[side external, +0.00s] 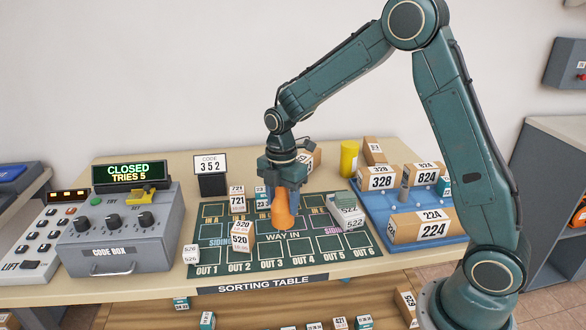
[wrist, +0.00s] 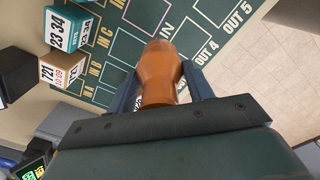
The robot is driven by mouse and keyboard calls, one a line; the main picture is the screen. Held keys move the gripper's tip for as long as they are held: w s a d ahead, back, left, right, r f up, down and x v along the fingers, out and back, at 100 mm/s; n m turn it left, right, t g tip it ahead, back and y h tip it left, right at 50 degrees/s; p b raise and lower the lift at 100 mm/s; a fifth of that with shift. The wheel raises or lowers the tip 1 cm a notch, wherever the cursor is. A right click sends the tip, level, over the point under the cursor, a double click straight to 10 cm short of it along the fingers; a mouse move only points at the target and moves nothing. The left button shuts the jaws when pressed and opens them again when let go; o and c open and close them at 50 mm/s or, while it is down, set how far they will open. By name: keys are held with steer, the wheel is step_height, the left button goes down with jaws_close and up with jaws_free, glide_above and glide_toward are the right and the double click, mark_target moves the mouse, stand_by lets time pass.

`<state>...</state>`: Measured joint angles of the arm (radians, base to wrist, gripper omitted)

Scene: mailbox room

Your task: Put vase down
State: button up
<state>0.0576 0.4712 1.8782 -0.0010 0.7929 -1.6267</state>
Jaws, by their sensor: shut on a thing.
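The orange-brown vase (side external: 282,212) is upright over the middle of the green sorting mat (side external: 215,212), near the WAY IN marking. My gripper (side external: 283,190) points down and is shut on the vase. In the wrist view, the vase (wrist: 160,72) sits between the two fingers of my gripper (wrist: 165,85). I cannot tell whether its base touches the mat.
Boxes 520 (side external: 241,238) and 721 (side external: 237,200) stand left of the vase. A white box with a grey-green top (side external: 346,208) is to its right. A blue tray (side external: 385,215) holds several parcels. A yellow cylinder (side external: 349,157) stands behind. The code box (side external: 120,225) is at left.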

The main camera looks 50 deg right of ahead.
mark_target(283, 214)
steer(key=shift+f, duration=2.1)
steer(key=shift+f, duration=0.15)
steer(key=o, duration=1.1)
step_height(283, 214, up, 12)
steer(key=shift+r, duration=0.1)
steer(key=shift+r, duration=0.1)
